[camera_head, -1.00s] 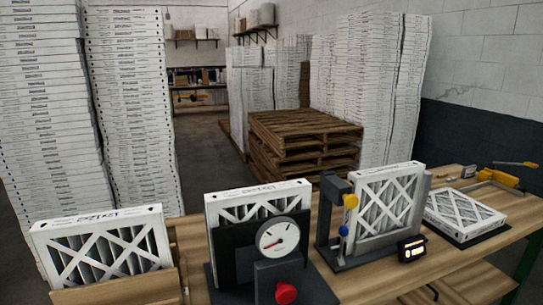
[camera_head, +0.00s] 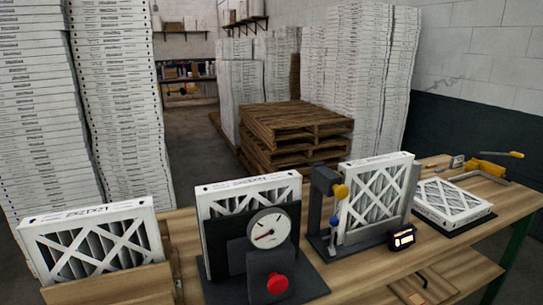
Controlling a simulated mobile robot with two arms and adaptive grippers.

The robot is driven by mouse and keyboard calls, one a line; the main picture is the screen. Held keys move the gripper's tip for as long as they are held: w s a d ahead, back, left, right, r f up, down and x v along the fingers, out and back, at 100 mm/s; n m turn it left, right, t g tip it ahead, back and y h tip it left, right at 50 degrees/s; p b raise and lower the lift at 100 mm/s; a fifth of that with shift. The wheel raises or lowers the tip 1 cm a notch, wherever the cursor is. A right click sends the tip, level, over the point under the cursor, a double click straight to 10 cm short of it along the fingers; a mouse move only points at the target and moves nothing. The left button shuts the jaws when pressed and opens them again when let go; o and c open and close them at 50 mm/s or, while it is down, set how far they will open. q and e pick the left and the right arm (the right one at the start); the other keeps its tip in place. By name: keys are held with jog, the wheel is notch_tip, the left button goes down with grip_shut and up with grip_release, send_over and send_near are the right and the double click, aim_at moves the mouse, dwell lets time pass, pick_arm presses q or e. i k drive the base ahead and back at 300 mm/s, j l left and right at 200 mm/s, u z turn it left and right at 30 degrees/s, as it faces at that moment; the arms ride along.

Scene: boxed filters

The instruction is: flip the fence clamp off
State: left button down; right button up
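At the far right end of the bench, a yellow clamp-like device (camera_head: 487,168) has a lever with a yellow handle (camera_head: 515,154) reaching out to the right. It stands by a thin metal frame, which may be the fence. I cannot tell for certain that this is the fence clamp, and it is too small to read its latch state. Neither of my grippers is in view.
A boxed filter (camera_head: 453,198) lies flat on a dark pad in front of the yellow device. Other filters stand upright along the wooden bench (camera_head: 345,281), one behind a dial gauge (camera_head: 268,229) with a red knob (camera_head: 277,284). Pallets (camera_head: 290,125) and tall box stacks stand behind.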

aim_at(334, 221)
jog(key=i+l, duration=0.15)
jog(key=l, duration=0.2)
jog(key=i+l, duration=0.15)
jog(key=l, duration=0.2)
jog(key=i+l, duration=0.2)
jog(key=l, duration=0.15)
jog(key=i+l, duration=0.15)
jog(key=l, duration=0.2)
